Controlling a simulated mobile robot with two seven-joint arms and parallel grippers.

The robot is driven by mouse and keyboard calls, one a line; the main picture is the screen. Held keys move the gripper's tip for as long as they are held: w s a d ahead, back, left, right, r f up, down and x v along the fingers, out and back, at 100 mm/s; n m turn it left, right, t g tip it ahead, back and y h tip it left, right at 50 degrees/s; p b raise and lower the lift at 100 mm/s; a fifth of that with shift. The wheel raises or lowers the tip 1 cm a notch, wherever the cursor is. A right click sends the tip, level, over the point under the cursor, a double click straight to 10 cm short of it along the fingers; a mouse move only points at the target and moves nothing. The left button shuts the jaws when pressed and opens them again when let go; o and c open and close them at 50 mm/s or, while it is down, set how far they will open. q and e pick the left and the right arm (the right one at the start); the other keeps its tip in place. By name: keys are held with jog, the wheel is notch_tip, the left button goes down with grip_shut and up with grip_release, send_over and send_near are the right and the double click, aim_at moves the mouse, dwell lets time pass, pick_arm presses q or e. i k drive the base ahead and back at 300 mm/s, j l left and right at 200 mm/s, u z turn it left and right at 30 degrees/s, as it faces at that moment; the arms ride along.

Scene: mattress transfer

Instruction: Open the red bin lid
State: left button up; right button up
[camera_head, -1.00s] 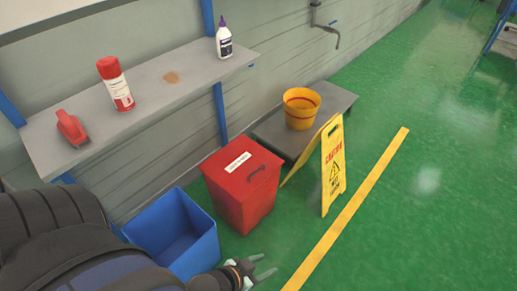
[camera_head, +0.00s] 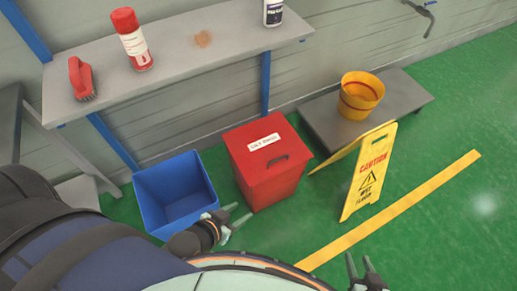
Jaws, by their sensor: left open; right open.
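The red bin (camera_head: 272,186) stands on the green floor by the wall, right of the blue bin. My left gripper (camera_head: 238,216) is open and empty, low in front of the red bin's left side and the blue bin, apart from the lid. My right gripper (camera_head: 361,266) is open and empty at the bottom edge, right of the bin and over the floor.
An open blue bin (camera_head: 174,190) stands left of the red one. A yellow caution sign (camera_head: 371,175) and a low grey platform (camera_head: 400,100) with a yellow bucket (camera_head: 360,94) are to the right. A wall shelf (camera_head: 180,62) holds a spray can, brush and bottle above.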

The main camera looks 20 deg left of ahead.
aim_at(263, 149)
jog(key=i+l+u, duration=0.1)
jog(key=u, duration=0.25)
jog(key=i+l+u, duration=0.2)
jog(key=u, duration=0.2)
jog(key=i+l+u, duration=0.2)
jog(key=u, duration=0.15)
jog(key=i+l+u, duration=0.3)
jog(key=l+u, duration=0.3)
jog(key=l, duration=0.15)
jog(key=i, duration=0.05)
